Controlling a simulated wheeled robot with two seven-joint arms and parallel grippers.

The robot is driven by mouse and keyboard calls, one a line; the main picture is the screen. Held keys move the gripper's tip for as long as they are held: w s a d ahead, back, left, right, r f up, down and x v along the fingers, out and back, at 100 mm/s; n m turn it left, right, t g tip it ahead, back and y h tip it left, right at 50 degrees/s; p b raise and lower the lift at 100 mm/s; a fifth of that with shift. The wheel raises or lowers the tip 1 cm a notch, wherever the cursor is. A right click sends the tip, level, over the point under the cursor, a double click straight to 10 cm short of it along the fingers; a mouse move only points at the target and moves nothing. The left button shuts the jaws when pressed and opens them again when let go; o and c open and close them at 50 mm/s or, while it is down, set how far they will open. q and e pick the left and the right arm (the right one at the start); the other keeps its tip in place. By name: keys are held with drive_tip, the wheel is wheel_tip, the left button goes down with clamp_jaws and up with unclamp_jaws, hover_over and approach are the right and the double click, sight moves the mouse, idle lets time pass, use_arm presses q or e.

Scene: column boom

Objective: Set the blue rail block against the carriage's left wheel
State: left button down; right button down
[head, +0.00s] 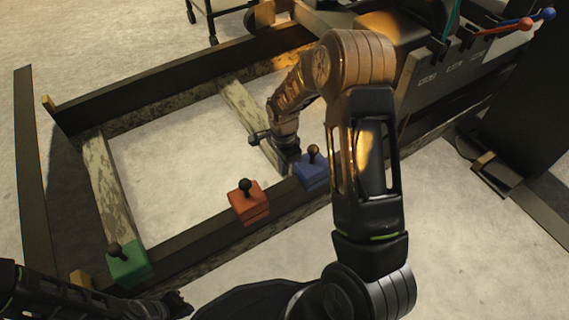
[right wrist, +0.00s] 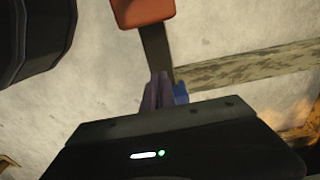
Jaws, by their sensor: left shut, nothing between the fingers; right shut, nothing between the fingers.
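The blue rail block (head: 312,172), with a black knob on top, sits on the near dark rail (head: 215,232). My right gripper (head: 290,163) is shut and empty just left of the block, close beside it; I cannot tell whether they touch. In the right wrist view, the blue block (right wrist: 181,93) shows partly behind the shut fingers (right wrist: 160,92). The grey carriage (head: 450,85) stands at the upper right, partly behind my right arm. I cannot make out its left wheel. My left gripper (head: 178,304) is shut and empty at the bottom left, near the green block.
A red block (head: 248,202) and a green block (head: 128,264), both with black knobs, sit on the same rail to the left. Levers with red (head: 525,24) and blue (head: 548,14) knobs rise from the carriage. Wooden ties (head: 105,185) cross between the rails; the floor between is bare.

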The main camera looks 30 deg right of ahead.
wheel_tip(320, 180, down, 6)
drive_tip(key=shift+f+b, duration=0.1)
drive_tip(key=shift+b, duration=1)
drive_tip(key=d+b, duration=0.1)
drive_tip(key=d, duration=0.2)
drive_tip(key=shift+d+r, duration=0.3)
drive_tip(key=shift+d, duration=0.2)
drive_tip(key=shift+d, duration=0.1)
drive_tip(key=d, duration=1.4)
drive_tip(key=shift+s+d, duration=0.15)
drive_tip(key=shift+s, duration=0.05)
